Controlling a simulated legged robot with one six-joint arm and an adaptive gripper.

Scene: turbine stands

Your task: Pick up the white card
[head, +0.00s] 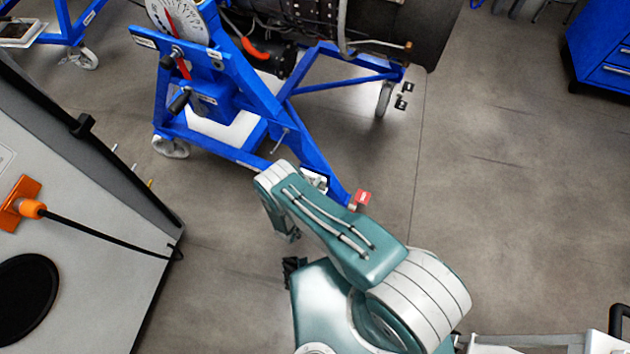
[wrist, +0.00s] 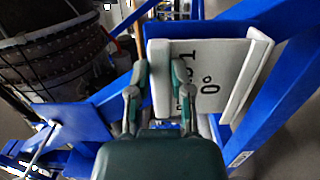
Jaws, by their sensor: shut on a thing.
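The white card (wrist: 212,72) shows in the wrist view with dark lettering, including "0°", and raised white flanges along its left and right sides. It lies against a blue frame beam. My gripper (wrist: 160,82) has one finger on each side of the left white flange and is shut on it. The right finger covers part of the lettering. In the head view, a small white piece (head: 314,180) shows on the blue stand beside my arm; I cannot tell whether it is the card. My fingertips are not clear there.
A blue wheeled stand (head: 245,115) with a dial (head: 178,20) carries a dark turbine (head: 400,28). A red block (head: 360,200) sits by the stand's lower end. A grey case (head: 75,220) is at left and a blue cabinet (head: 600,45) at upper right. Floor on the right is clear.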

